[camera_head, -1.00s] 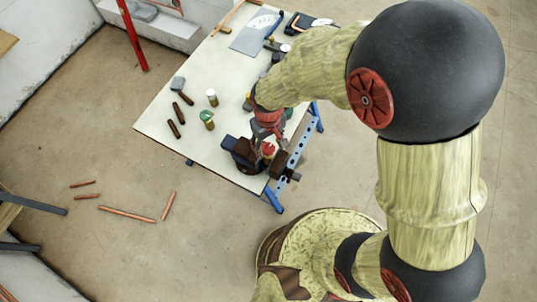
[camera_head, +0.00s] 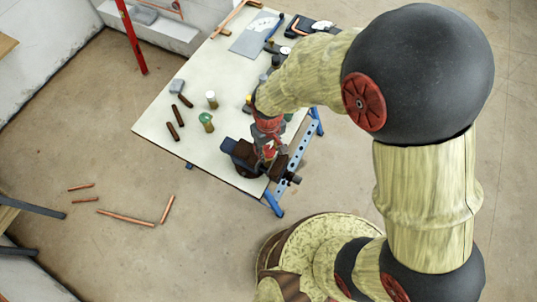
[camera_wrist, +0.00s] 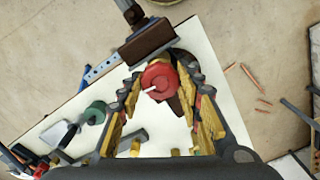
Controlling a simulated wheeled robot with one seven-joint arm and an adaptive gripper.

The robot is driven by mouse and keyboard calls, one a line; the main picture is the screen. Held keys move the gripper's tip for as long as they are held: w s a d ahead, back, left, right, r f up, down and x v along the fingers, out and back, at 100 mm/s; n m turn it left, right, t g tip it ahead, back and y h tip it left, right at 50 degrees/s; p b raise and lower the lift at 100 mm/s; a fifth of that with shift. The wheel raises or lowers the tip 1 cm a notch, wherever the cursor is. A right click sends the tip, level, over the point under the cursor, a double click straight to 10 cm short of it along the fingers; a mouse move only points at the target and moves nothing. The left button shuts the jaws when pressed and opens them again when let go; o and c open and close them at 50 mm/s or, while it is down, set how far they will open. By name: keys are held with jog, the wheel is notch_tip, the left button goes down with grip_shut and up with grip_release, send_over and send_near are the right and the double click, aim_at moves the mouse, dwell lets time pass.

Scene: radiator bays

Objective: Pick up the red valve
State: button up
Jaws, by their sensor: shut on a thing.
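The red valve (camera_wrist: 158,76) shows as a round red head with a pale pin, between the fingers of my gripper (camera_wrist: 163,84) in the wrist view. The fingers are shut on it from both sides. In the head view the valve (camera_head: 269,151) is a small red spot at the vise, and my gripper (camera_head: 268,142) reaches down over it from above. My gripper and wrist hide most of the valve's body. I cannot tell whether the valve is clear of the vise.
The dark vise (camera_head: 241,153) sits at the workbench's near corner; its jaw block (camera_wrist: 147,41) is close beside the fingers. A green-topped item (camera_head: 206,121), a white-topped can (camera_head: 212,99) and dark-handled tools (camera_head: 173,132) lie on the pale bench (camera_head: 160,110). Copper pipes (camera_head: 126,217) lie on the floor.

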jog(key=c, duration=0.6)
grip_shut()
jog(key=shift+r, duration=0.15)
jog(key=shift+r+p, duration=1.1)
jog(key=shift+r, duration=0.4)
jog(key=shift+r+p, duration=1.55)
jog(key=shift+r, duration=0.6)
jog(key=shift+f, duration=0.1)
